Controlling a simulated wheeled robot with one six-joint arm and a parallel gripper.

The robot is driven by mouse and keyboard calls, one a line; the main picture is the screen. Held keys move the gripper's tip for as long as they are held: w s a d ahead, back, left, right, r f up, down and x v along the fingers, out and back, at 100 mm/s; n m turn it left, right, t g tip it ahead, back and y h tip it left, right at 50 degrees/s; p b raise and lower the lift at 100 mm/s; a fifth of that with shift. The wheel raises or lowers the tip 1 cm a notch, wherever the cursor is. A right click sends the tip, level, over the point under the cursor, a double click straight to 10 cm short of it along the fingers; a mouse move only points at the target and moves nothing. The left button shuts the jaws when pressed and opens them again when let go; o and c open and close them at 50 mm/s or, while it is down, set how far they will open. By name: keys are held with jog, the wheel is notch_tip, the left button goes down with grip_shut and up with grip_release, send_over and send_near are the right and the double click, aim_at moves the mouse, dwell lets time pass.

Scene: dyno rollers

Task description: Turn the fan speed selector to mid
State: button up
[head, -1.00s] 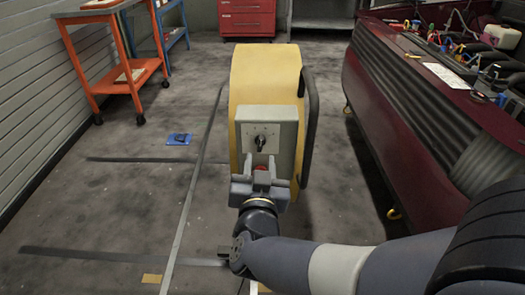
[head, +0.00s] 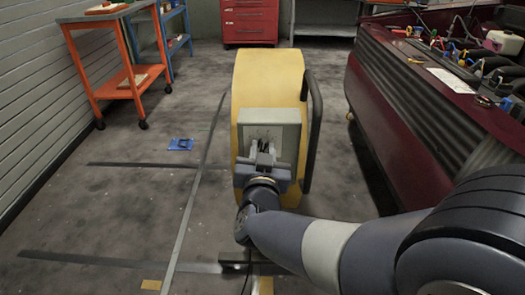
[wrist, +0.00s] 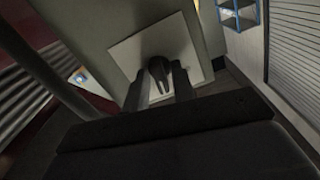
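The fan speed selector is a dark knob (wrist: 159,70) on a pale square plate (wrist: 125,52), seen in the wrist view. The plate is on the grey control box (head: 286,127) of the yellow fan (head: 268,78). My gripper (head: 264,154) is in front of the box, and its two fingers also show in the wrist view (wrist: 161,85). They are apart, one on each side of the knob, with small gaps seemingly left beside it. In the head view my gripper hides most of the knob, so its setting cannot be read.
A black tubular handle (head: 313,125) runs along the fan's right side. A dark red car (head: 420,105) with an open engine bay stands at the right. An orange cart (head: 130,80) is at the back left. A blue item (head: 181,144) lies on the floor, which is mostly clear at left.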

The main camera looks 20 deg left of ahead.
jog(key=shift+c, duration=0.8)
jog(key=shift+m+b, duration=0.55)
jog(key=shift+m, duration=0.65)
jog(key=o, duration=0.7)
jog(key=shift+s, duration=0.1)
jog(key=shift+p+v, duration=1.55)
jog(key=shift+v, duration=3.8)
